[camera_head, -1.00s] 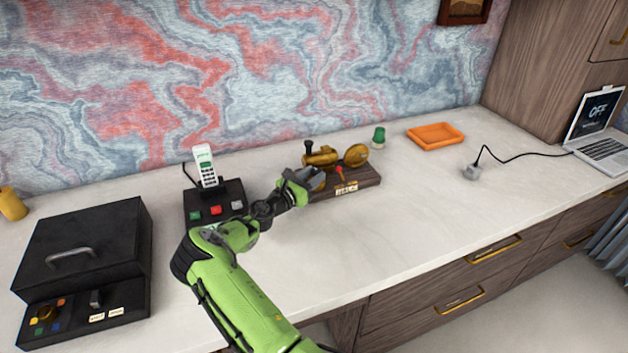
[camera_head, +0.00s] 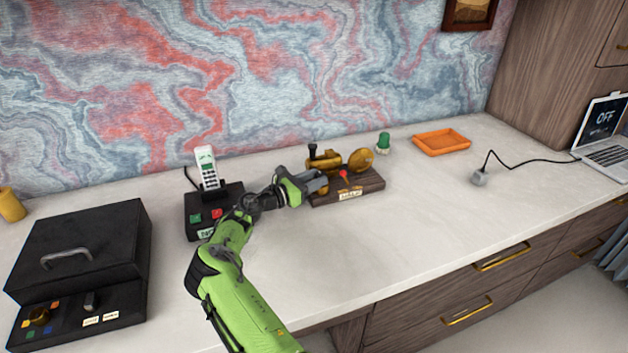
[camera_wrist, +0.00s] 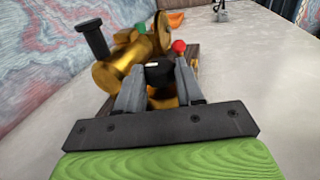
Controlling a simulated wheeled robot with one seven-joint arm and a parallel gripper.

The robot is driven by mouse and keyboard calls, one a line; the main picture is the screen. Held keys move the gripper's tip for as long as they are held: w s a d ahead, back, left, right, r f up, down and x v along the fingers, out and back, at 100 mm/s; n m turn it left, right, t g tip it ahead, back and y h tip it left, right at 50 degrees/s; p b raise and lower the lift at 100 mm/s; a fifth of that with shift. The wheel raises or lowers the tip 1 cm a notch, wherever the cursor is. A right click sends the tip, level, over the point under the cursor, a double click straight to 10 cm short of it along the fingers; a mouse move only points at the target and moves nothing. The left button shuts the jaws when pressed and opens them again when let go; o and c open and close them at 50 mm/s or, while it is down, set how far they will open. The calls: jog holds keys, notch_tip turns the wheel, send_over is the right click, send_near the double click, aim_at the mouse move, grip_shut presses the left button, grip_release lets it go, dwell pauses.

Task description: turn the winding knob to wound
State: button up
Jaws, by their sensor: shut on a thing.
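A brass model (camera_head: 325,161) shaped like an engine, with a black stack and a round brass disc (camera_head: 361,160), stands on a dark wooden base (camera_head: 372,186) with a front label. A small red ball-topped lever (camera_head: 343,174) is on its front; the red ball (camera_wrist: 179,46) also shows in the wrist view. My gripper (camera_head: 318,184) is at the left end of the model. In the wrist view my gripper (camera_wrist: 160,77) is shut on a black knob (camera_wrist: 158,72) with a small white mark, one finger on each side. The label's wording is too small to read surely.
A cordless phone (camera_head: 207,168) stands in a black base with coloured buttons, close left of my arm. A black case (camera_head: 85,240) is at far left. A green object (camera_head: 383,142) and an orange tray (camera_head: 441,142) are behind right. The front right desk is clear.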

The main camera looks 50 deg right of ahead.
jog(key=o, duration=1.1)
jog(key=shift+r, duration=0.1)
jog(key=shift+c, duration=0.2)
jog(key=shift+s+p, duration=0.1)
jog(key=shift+p, duration=0.2)
